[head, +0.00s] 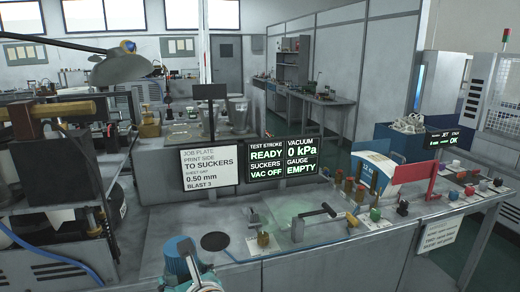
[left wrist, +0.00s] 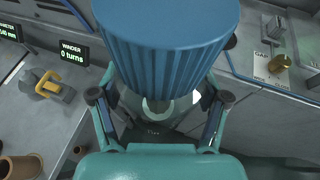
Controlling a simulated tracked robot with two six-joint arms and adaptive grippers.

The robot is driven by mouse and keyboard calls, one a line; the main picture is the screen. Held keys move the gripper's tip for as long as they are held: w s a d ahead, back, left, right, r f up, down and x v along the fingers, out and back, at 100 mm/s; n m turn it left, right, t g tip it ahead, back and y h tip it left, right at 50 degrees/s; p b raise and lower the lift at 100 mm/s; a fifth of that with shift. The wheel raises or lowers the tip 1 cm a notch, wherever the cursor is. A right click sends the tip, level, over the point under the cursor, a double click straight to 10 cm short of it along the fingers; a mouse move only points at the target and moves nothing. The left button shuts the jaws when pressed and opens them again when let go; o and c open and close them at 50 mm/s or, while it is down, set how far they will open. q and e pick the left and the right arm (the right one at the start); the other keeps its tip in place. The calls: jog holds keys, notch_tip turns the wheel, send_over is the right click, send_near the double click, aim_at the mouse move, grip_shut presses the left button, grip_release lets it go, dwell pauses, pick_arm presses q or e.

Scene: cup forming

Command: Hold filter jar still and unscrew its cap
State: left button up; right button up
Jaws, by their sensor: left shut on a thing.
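The filter jar's ribbed blue cap (left wrist: 165,45) fills the upper middle of the left wrist view. It also shows at the bottom edge of the head view (head: 180,252). Below the cap a small part of the jar's clear body (left wrist: 160,105) shows; the rest is hidden by the cap and gripper. My teal left gripper (left wrist: 158,100) has its dark fingers on either side of the jar, below the cap, and is shut on it. In the head view the left gripper (head: 192,268) is partly cut off at the bottom. My right gripper is not in view.
A round dark disc (head: 215,241) lies just right of the jar on the grey bench. Status screens (head: 282,160) and a job plate sign (head: 208,168) stand behind.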

pick_arm(q)
jog(key=s+a+f+n+g+y, duration=0.1)
jog(key=s+a+f, duration=0.1)
jog(key=f, duration=0.9)
jog(key=s+a+f+n+g+y, duration=0.1)
jog(key=s+f, duration=0.3)
jog(key=f, duration=0.7)
jog(key=shift+a+n+g+y, duration=0.3)
jog(key=shift+a+n+y, duration=0.3)
jog(key=shift+a+n, duration=0.15)
